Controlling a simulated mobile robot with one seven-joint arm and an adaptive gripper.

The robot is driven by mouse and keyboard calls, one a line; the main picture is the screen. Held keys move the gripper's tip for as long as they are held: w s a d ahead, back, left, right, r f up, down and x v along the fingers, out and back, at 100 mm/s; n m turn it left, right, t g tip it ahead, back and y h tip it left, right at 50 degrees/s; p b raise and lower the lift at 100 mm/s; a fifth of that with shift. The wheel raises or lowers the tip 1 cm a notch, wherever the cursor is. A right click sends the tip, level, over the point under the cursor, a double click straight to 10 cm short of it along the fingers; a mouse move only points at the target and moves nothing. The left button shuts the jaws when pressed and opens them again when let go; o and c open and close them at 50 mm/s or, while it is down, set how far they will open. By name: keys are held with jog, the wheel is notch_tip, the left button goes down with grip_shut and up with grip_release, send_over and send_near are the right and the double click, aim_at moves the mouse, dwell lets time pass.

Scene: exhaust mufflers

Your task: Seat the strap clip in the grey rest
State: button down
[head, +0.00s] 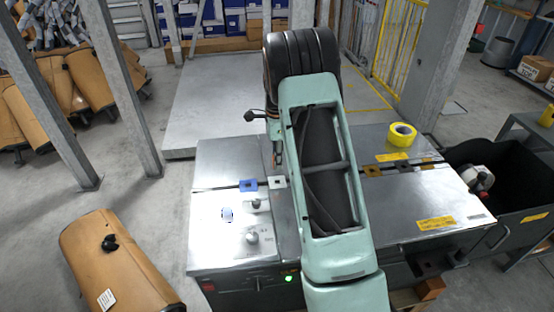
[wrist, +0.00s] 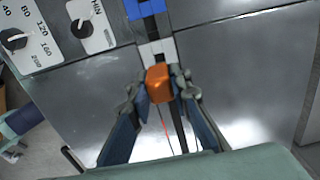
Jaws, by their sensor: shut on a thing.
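An orange block, which I take as the strap clip (wrist: 158,82), sits between the fingertips of my gripper (wrist: 160,90) in the wrist view. The fingers are shut on its sides. The grey rest (wrist: 153,50) is a pale plate with a dark slot, just beyond the clip; the clip overlaps its near edge in this view. I cannot tell whether they touch. The grey rest also shows in the head view (head: 279,182), beside my arm. In the head view my arm largely hides the gripper, and I cannot make out the clip.
A blue rest (head: 249,185) lies beside the grey one; a brown rest (head: 373,172) and a dark rest (head: 405,169) lie farther right. Knobs (head: 253,237) stand on the bench's left front. A black bin (head: 515,188) adjoins the right.

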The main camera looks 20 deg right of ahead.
dwell(0.4)
jog(key=shift+f+b, duration=1.95)
jog(key=shift+f, duration=0.95)
jog(key=shift+f, duration=0.45)
dwell(0.5)
jog(key=c, duration=1.7)
grip_release()
jog(key=shift+r, duration=0.1)
notch_tip(320, 180, up, 12)
jog(key=shift+f, duration=0.1)
